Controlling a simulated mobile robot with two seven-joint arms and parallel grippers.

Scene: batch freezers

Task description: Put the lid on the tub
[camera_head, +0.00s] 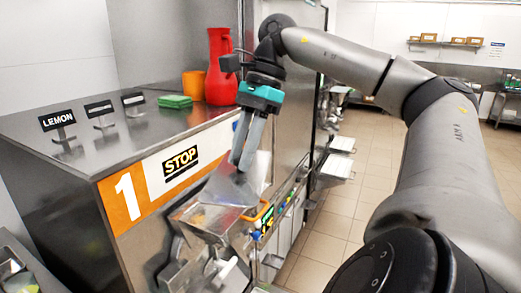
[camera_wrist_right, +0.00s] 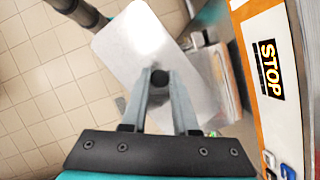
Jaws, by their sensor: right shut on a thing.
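My right gripper (camera_head: 241,163) is shut on the black knob (camera_wrist_right: 160,78) of a shiny rectangular metal lid (camera_wrist_right: 135,45). The lid (camera_head: 232,186) hangs tilted below the fingers in the head view, in front of the freezer's front panel. An open metal tub (camera_head: 192,217) with something orange inside shows just below and left of the lid. In the right wrist view the lid hides part of the metal container (camera_wrist_right: 222,88) beneath it. I cannot tell whether the lid touches the tub. My left gripper is not in view.
The freezer (camera_head: 60,170) carries a "1" and STOP panel. On its top stand a red jug (camera_head: 221,70), an orange cup (camera_head: 194,84), a green sponge (camera_head: 174,101) and small flavour signs, one reading LEMON (camera_head: 57,120). Tiled floor (camera_head: 345,195) lies open to the right.

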